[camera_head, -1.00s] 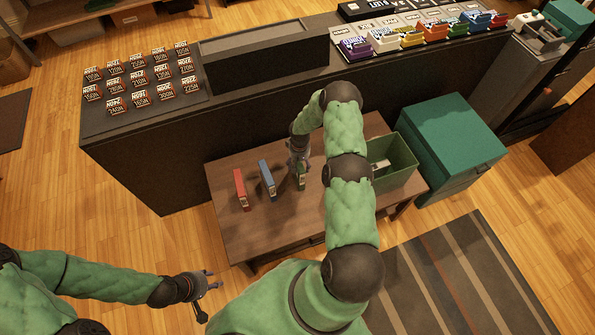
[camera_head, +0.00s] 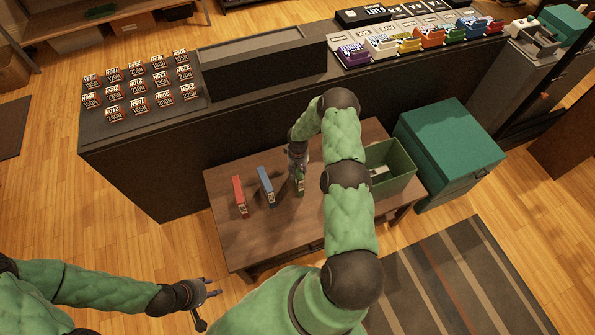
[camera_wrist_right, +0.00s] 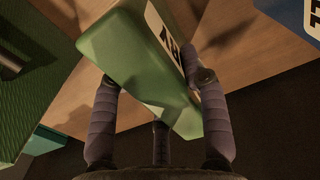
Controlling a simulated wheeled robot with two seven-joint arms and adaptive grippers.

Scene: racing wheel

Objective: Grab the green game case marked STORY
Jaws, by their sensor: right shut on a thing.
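The green game case (camera_head: 300,183) stands on the small brown table (camera_head: 240,235), to the right of the other cases. My right gripper (camera_head: 299,168) is shut on it from above. In the right wrist view the green case (camera_wrist_right: 135,60) sits between the fingers of the right gripper (camera_wrist_right: 158,100). Part of a white label with dark letters shows on its side, too cut off to read in full. My left gripper (camera_head: 208,300) is open and empty, low at the left, away from the table.
A blue case (camera_head: 265,185) and a red case (camera_head: 239,195) stand to the left. A green bin (camera_head: 392,160) is on the table at the right. A teal cabinet (camera_head: 445,140) stands beyond it. A dark counter (camera_head: 140,165) runs behind the table.

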